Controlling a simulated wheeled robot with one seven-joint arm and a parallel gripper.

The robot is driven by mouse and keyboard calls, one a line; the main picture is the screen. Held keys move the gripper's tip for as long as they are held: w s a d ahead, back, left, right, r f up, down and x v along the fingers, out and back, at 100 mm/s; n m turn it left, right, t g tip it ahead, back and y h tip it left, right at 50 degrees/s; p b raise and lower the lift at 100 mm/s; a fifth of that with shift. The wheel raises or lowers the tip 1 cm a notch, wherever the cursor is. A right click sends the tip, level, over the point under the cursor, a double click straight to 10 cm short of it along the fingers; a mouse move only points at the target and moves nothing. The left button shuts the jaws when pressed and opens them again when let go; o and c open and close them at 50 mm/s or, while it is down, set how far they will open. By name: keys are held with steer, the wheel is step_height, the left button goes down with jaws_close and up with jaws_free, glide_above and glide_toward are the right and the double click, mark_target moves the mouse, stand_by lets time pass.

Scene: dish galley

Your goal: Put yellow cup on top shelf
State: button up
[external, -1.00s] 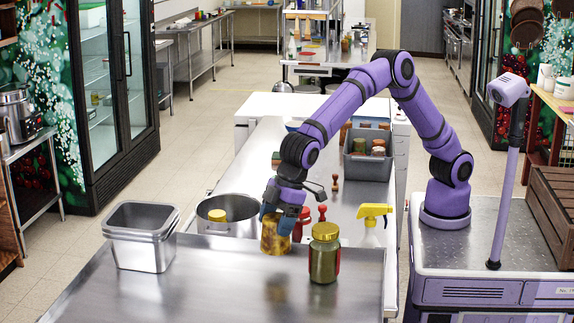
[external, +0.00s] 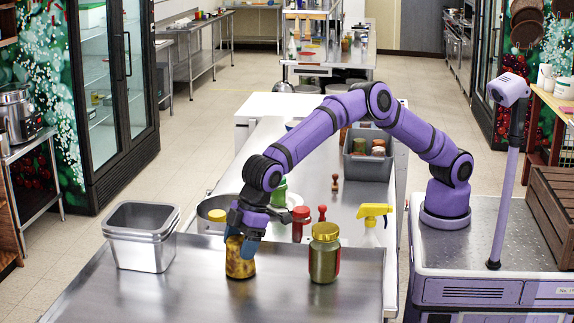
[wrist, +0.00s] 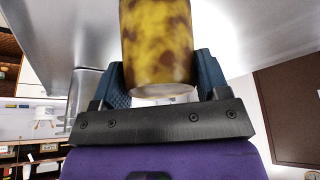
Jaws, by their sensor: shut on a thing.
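The yellow cup (external: 240,262), mottled with brown, is upright at the raised steel top shelf (external: 190,285). Its base is at or very near the shelf surface; I cannot tell if it touches. My gripper (external: 241,241) is shut on the cup from above and behind. In the wrist view the cup (wrist: 158,45) sits between the two blue fingers of my gripper (wrist: 160,80). The fingers hide part of the cup's upper end in the external view.
A yellow-lidded jar (external: 324,255) stands on the shelf to the right of the cup. Steel pans (external: 141,240) stand at the left. Behind the shelf are a pot (external: 212,208), red shakers (external: 299,222) and a yellow-topped spray bottle (external: 374,215). The front middle of the shelf is clear.

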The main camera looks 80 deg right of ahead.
steer(key=shift+f, duration=0.2)
steer(key=o, duration=0.9)
steer(key=shift+f, duration=0.1)
steer(key=v, duration=1.2)
